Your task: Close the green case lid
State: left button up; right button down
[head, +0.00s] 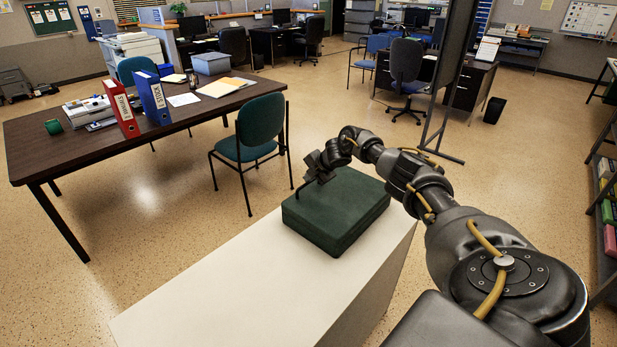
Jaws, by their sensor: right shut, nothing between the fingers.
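The dark green case (345,213) sits on the far end of a white counter (235,290). Its lid lies flat over the base, and the case looks closed. My right gripper (297,190) is at the left edge of the lid, with its arm reaching in from the right across the back of the case. The gripper is shut and holds nothing. I cannot tell whether its fingertips touch the lid. My left gripper is not in this view.
The near part of the white counter is bare. A green chair (255,140) stands on the floor behind and left of it. A dark desk (70,150) with a red binder (120,108) and a blue binder (152,98) stands at left. A dark upright post (452,75) stands behind my right arm.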

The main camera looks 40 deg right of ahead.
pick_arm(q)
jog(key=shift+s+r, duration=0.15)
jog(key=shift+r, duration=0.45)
pick_arm(e)
notch_tip(320, 180, up, 14)
jog(key=s, duration=0.2)
jog(key=shift+s+f, duration=0.25)
jog(key=shift+s, duration=0.15)
pick_arm(q)
jog(key=shift+p, duration=0.3)
pick_arm(e)
jog(key=shift+d, duration=0.1)
